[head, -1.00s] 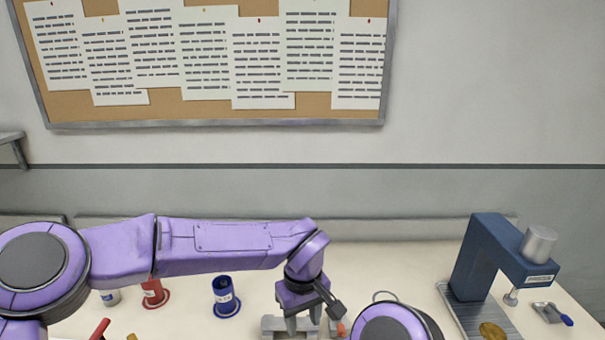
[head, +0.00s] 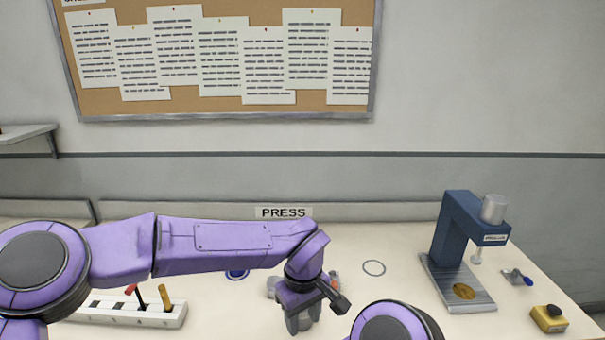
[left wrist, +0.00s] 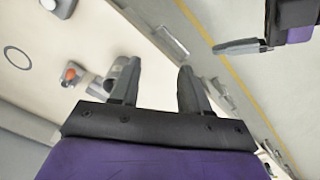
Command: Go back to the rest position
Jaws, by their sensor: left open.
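My left arm crosses the head view from the left, and its gripper (head: 300,322) points down over the pale table (head: 370,235). In the left wrist view its two fingers (left wrist: 157,85) stand apart with nothing held between them. The rounded joint of my right arm shows at the bottom of the head view. In the left wrist view a grey finger (left wrist: 240,46) on a purple arm shows at upper right; its jaw state cannot be made out.
A blue press (head: 452,230) stands at the right, with a yellow box (head: 549,318) near it. A white rack (head: 100,311) with red, black and yellow handles lies at left. A blue ring (head: 237,275) is partly hidden by my arm. A ring outline (head: 374,268) marks bare table.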

